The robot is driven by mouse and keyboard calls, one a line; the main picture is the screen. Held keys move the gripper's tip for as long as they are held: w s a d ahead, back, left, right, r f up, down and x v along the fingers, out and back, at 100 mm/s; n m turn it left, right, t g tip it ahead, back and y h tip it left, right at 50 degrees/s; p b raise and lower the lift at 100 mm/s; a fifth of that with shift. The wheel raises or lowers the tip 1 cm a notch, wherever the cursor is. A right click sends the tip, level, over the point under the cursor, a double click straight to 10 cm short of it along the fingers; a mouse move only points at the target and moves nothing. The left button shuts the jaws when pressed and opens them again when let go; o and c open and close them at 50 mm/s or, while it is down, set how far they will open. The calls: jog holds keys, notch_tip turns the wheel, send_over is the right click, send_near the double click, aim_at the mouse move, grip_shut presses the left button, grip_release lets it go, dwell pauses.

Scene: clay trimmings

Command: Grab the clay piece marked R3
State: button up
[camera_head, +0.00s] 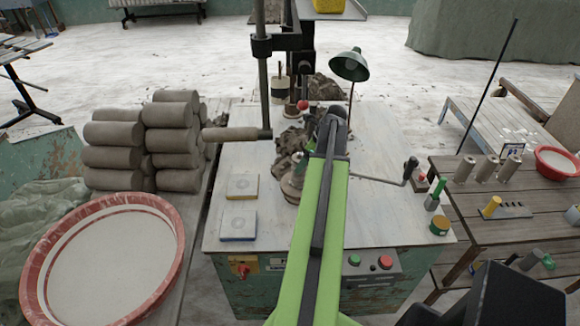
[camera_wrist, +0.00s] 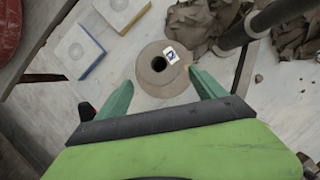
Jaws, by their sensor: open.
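A round grey-brown clay piece (camera_wrist: 163,82) with a dark centre hole lies on the table in the wrist view. It carries a small white tag (camera_wrist: 171,55) with a blue mark, too small to read for certain. In the head view a round clay piece (camera_head: 291,187) shows beside my green arm, partly hidden by it. My gripper (camera_wrist: 160,77) is open, with one green finger on each side of the clay piece's near edge and nothing held. I cannot tell whether the fingers touch it. My gripper's fingertips are hidden in the head view.
Crumpled clay trimmings (camera_head: 290,147) lie behind the clay piece, near a dark post (camera_wrist: 270,20). Two square tiles, one yellow-edged (camera_head: 242,186) and one blue-edged (camera_head: 238,222), lie to its left. A green lamp (camera_head: 349,66) and a crank handle (camera_head: 409,170) stand right.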

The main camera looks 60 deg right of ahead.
jog(key=shift+w, duration=0.15)
jog(key=b+x, duration=0.3)
jog(key=x, duration=0.1)
jog(key=w+b+x, duration=0.1)
jog(key=b+x, duration=0.3)
jog(key=shift+d+r, duration=0.2)
jog(key=shift+r, duration=0.05)
jog(key=shift+s+r, duration=0.1)
jog(key=shift+r, duration=0.15)
grip_shut()
